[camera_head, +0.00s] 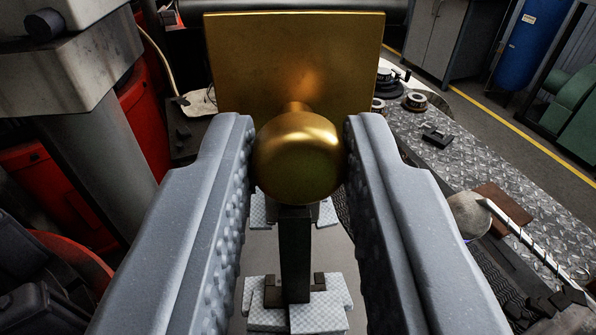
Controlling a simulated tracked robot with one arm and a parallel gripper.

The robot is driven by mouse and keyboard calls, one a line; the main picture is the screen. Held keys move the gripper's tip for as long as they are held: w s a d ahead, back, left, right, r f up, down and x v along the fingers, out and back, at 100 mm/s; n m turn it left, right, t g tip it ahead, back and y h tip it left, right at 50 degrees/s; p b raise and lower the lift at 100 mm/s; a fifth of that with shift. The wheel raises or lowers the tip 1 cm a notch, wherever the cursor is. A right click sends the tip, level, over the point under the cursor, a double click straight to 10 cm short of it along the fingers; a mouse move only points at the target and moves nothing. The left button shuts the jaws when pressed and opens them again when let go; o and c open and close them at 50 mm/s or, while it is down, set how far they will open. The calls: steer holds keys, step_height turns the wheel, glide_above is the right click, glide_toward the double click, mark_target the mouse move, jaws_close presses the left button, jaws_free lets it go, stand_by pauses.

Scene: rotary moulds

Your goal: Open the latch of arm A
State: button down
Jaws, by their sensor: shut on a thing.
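A brass-coloured round knob (298,158) sits in the middle of the view, in front of a flat brass-coloured plate (300,65) to which a short neck joins it. My gripper (298,145) is shut on the knob, with one grey finger on its left side and one on its right. The fingertips reach to about the knob's widest part. The plate stands upright behind the fingertips. No marking for arm A shows, and I cannot tell which part the latch is.
Below the knob stands a dark upright post (295,255) on a checkered base (320,305). At the right is a metal tread-plate surface (490,160) with small round parts and a striped rod (530,245). Red and grey machinery (95,150) fills the left.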

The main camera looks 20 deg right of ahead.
mark_target(306, 119)
steer(key=c, duration=2.2)
jaws_free()
steer(key=shift+s+a+r+g+y+p, duration=0.1)
steer(key=shift+r+g+y+p, duration=0.25)
steer(key=shift+r+p, duration=0.25)
step_height(306, 119, up, 2)
steer(key=g+y+p, duration=0.1)
steer(key=g+p, duration=0.2)
steer(key=g, duration=0.1)
steer(key=shift+s, duration=0.15)
step_height(306, 119, up, 2)
steer(key=g+y+p, duration=0.1)
steer(key=g+p, duration=0.1)
steer(key=p, duration=0.1)
steer(key=g+p, duration=0.3)
steer(key=shift+y, duration=0.35)
steer(key=shift+g, duration=0.25)
